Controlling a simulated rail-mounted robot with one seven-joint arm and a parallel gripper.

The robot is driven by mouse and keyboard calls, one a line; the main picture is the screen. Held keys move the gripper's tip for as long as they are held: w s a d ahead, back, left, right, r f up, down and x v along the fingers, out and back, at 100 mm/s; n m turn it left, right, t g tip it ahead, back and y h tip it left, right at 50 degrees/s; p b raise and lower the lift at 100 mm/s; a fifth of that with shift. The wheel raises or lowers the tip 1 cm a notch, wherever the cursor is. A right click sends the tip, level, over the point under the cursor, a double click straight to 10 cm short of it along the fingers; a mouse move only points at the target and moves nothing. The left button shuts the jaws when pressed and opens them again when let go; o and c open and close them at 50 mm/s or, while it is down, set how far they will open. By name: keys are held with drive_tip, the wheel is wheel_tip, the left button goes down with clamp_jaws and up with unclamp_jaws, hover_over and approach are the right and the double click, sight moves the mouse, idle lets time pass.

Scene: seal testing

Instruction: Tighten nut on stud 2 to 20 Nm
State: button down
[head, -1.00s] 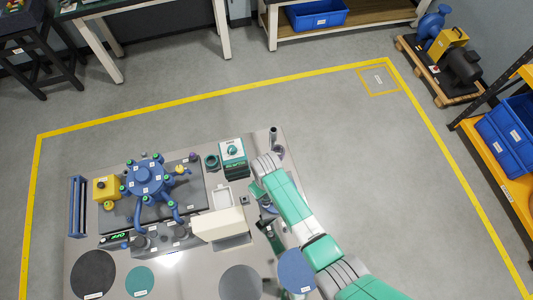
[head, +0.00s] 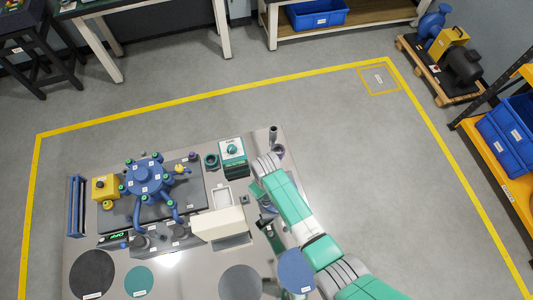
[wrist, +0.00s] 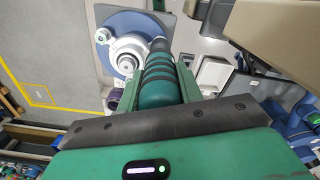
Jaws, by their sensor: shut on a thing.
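The blue flanged fixture (head: 146,178) sits on a dark plate on the left part of the bench, with several green-topped studs or nuts around it. Its number tags are too small to read, so I cannot tell which is stud 2. My gripper (wrist: 165,112) is shut on a teal banded handle (wrist: 158,85), which looks like a wrench grip; a grey shaft runs on from its far end. In the head view my arm holds it over the bench's right part, to the right of the fixture and apart from it. The arm hides most of the tool there.
A teal dial unit (head: 233,151), a white tray (head: 222,197) and a cream box (head: 218,224) stand between fixture and arm. A yellow box (head: 105,187) is left of the fixture. Round mats (head: 92,273) lie along the bench front. Floor beyond the bench is clear.

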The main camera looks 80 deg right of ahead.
drive_tip(key=shift+f+b, duration=0.3)
drive_tip(key=shift+f, duration=0.25)
idle(1.0)
wheel_tip(320, 180, up, 5)
drive_tip(key=p, duration=0.5)
drive_tip(key=shift+r, duration=0.15)
